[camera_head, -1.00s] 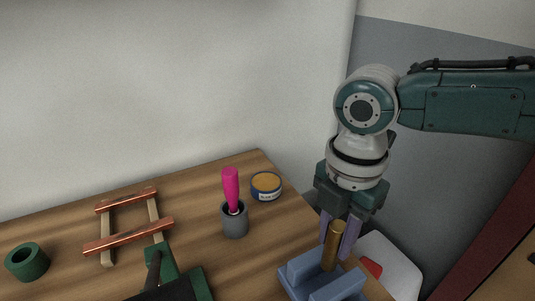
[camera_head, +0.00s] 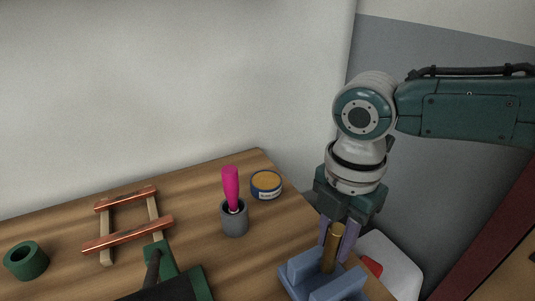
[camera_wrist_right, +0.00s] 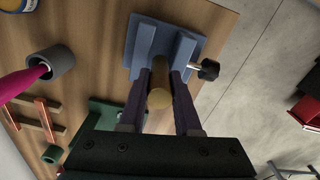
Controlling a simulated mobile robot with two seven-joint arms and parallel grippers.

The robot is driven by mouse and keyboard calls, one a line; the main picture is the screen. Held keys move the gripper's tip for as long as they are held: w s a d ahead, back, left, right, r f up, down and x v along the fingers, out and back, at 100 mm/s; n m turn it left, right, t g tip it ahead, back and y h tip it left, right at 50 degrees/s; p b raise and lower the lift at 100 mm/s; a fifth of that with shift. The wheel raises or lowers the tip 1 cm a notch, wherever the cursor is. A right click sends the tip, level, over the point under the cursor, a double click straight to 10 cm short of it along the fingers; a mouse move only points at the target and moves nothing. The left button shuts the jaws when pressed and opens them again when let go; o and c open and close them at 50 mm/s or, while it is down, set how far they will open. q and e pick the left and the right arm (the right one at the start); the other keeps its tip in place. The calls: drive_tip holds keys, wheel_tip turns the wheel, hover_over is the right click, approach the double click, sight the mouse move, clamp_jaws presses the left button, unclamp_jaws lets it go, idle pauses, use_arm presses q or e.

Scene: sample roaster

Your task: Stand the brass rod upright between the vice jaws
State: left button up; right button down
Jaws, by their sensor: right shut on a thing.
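The brass rod (camera_head: 332,246) stands about upright in my right gripper (camera_head: 338,240). The purple fingers are shut on it, one on each side, as the right wrist view also shows with the rod (camera_wrist_right: 159,92) between the fingertips (camera_wrist_right: 161,80). The blue vice (camera_head: 337,288) is at the table's right end, directly below. The rod's lower part comes down in line with the gap between the two jaws; its bottom end is hidden, so I cannot tell whether it touches the vice floor. The wrist view shows the vice (camera_wrist_right: 193,44) from above. My left gripper is out of view.
A grey cup (camera_head: 235,221) with a pink-handled tool and a blue tin (camera_head: 266,185) stand left of the vice. A copper-barred wooden rack (camera_head: 128,236), a green ring (camera_head: 26,261) and a green-and-black device (camera_head: 176,284) lie farther left. The vice's black knob (camera_wrist_right: 208,69) sticks out sideways.

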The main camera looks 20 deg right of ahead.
sight(331, 257)
drive_tip(key=shift+f+b, duration=1.65)
drive_tip(key=shift+f, duration=0.65)
drive_tip(key=shift+r+p, duration=2.9)
drive_tip(key=shift+p, duration=0.05)
drive_tip(key=shift+f, duration=0.15)
drive_tip(key=shift+f+b, duration=2.1)
drive_tip(key=shift+f, duration=0.6)
drive_tip(key=shift+r+p, duration=2.8)
drive_tip(key=shift+r, duration=0.05)
